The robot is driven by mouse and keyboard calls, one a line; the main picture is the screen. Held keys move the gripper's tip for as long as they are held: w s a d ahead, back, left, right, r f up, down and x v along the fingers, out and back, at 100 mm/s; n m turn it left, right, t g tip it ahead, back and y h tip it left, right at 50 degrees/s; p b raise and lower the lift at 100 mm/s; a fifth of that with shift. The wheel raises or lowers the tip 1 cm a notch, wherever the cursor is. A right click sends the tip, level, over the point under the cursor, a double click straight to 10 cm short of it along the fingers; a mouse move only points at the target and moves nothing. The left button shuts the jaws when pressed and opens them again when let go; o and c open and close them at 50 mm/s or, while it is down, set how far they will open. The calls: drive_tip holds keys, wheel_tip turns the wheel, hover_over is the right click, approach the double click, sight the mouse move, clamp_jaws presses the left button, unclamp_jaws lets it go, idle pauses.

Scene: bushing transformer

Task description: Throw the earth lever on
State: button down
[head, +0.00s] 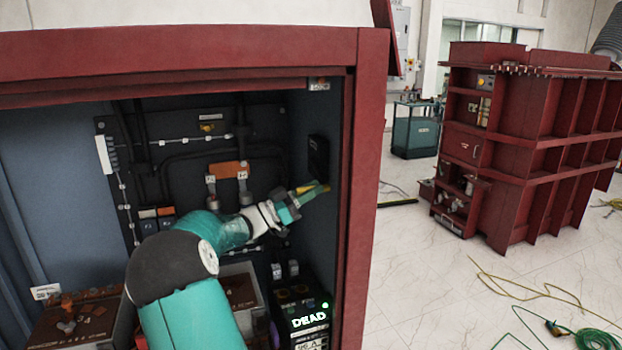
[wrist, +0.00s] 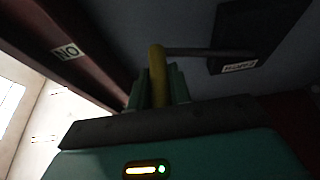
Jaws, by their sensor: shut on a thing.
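The earth lever has a yellow grip (wrist: 157,68) on a thin grey rod (wrist: 195,51). In the wrist view the rod runs right to a dark box (wrist: 232,62) with a small pale label that I cannot read surely. In the head view this box (head: 318,157) is on the cabinet's right inner wall, and the yellow grip (head: 306,188) shows just below it. My gripper (head: 302,194) is at the lever; in the wrist view its teal fingers (wrist: 157,92) stand on both sides of the yellow grip and are shut on it. The fingers hide the grip's lower part.
The red cabinet frame (head: 368,180) edges the opening close to the right of my arm. A lit unit (head: 305,320) reading "DEAD" stands low inside. Orange-brown terminals (head: 228,170) are on the back panel. Another red cabinet (head: 530,150) stands outside; cables lie on the floor.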

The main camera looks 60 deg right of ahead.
drive_tip(key=shift+w+d+f+m+g+y, duration=0.15)
drive_tip(key=shift+f+m+y, duration=0.1)
drive_tip(key=shift+f+m, duration=0.25)
drive_tip(key=shift+w+d+f+m+g+y, duration=0.15)
drive_tip(key=shift+f+m+y, duration=0.1)
drive_tip(key=shift+f+m, duration=0.25)
drive_tip(key=shift+w+d+f, duration=0.2)
drive_tip(key=shift+w+f, duration=0.1)
drive_tip(key=shift+f, duration=0.45)
drive_tip(key=c, duration=1.3)
unclamp_jaws()
drive_tip(key=v, duration=1.3)
drive_tip(key=shift+w+a+f, duration=0.2)
drive_tip(key=shift+a, duration=0.05)
